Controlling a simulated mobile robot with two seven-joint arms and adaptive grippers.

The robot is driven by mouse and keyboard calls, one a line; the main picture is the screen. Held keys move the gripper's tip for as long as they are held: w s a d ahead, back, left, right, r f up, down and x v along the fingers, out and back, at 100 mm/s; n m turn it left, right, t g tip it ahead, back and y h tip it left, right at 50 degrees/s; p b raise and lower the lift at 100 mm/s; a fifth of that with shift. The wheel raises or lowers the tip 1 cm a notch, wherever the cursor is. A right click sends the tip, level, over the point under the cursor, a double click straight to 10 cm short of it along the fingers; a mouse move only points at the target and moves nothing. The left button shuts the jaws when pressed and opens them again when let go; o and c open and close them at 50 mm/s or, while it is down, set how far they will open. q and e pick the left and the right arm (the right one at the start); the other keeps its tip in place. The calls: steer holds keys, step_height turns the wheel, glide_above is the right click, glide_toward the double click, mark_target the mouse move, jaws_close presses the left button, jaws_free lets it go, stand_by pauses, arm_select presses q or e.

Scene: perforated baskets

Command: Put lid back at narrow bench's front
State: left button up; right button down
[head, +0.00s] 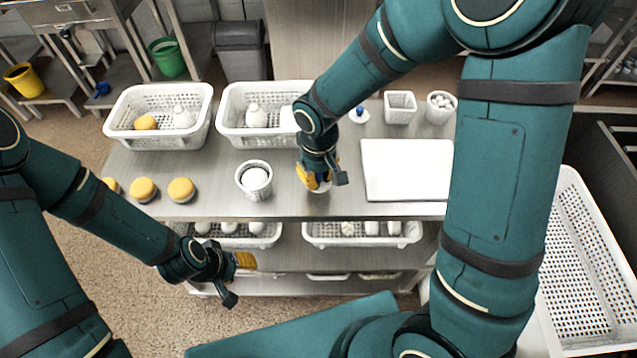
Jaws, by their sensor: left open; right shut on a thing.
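The narrow steel bench (345,208) runs across the middle of the head view. My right gripper (319,184) is down at the bench's front part, shut on a small pale thing (318,190). The gripper's fingers hide most of that thing, so I cannot tell for sure that it is the lid, or whether it touches the bench. My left gripper (238,278) is open and empty, in front of the bench's front edge and lower than its top.
Yellow-topped jars (182,190) stand at the left. White baskets (157,103) line the back, and others (362,241) sit on the lower shelf.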

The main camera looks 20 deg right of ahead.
step_height(320, 180, down, 3)
steer(key=shift+w+r+b, duration=0.1)
steer(key=shift+b, duration=0.2)
steer(key=shift+f, duration=0.2)
steer(key=c, duration=1)
jaws_free()
steer(key=shift+r, duration=0.1)
